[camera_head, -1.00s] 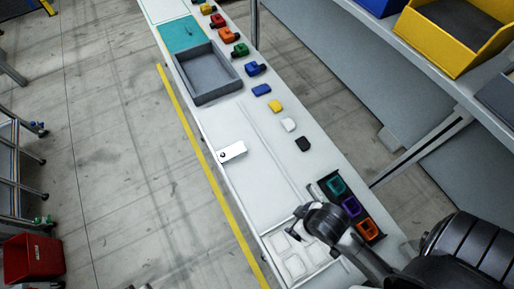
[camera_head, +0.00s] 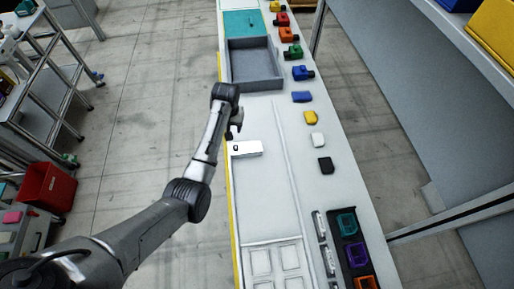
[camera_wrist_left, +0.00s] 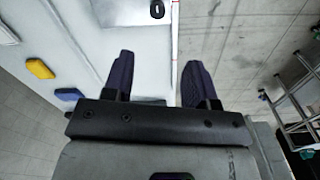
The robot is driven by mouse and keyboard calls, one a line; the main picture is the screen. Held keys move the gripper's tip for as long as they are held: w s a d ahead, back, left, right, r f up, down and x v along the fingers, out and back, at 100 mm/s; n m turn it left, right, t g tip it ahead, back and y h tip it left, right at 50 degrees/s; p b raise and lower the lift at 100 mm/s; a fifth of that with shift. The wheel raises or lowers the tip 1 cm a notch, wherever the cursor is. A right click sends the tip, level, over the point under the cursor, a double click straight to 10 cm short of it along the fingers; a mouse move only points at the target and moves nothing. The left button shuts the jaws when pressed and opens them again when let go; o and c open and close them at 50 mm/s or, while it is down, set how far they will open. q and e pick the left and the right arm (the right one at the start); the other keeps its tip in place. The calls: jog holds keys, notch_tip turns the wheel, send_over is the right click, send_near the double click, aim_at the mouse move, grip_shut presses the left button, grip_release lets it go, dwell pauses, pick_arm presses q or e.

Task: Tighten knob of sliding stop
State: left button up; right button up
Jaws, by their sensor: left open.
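The sliding stop (camera_head: 248,148) is a white block lying across the left edge of the long white table. Its small black knob (camera_head: 236,149) is at the block's left end; in the left wrist view the knob (camera_wrist_left: 157,10) shows at the top, beyond the fingertips. My left gripper (camera_head: 236,131) is just behind the block in the head view, near the knob, and is partly hidden by its wrist. In the left wrist view its two dark fingers (camera_wrist_left: 158,65) are apart with nothing between them. My right gripper is out of view.
A grey tray (camera_head: 254,82) stands behind the gripper. Several coloured blocks, such as the yellow one (camera_head: 310,118), line the table's right side. A black holder (camera_head: 345,225) with coloured cups is at the front right. The table's middle is mostly bare.

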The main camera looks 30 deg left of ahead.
aim_at(235, 146)
pick_arm(q)
notch_tip(235, 146, down, 12)
jog(key=shift+w+d+r+b, duration=0.1)
jog(key=shift+r+b, duration=0.1)
jog(key=shift+b, duration=0.55)
jog(key=shift+f, duration=1)
jog(key=shift+c, duration=0.2)
jog(key=c, duration=0.8)
jog(key=shift+c, duration=0.4)
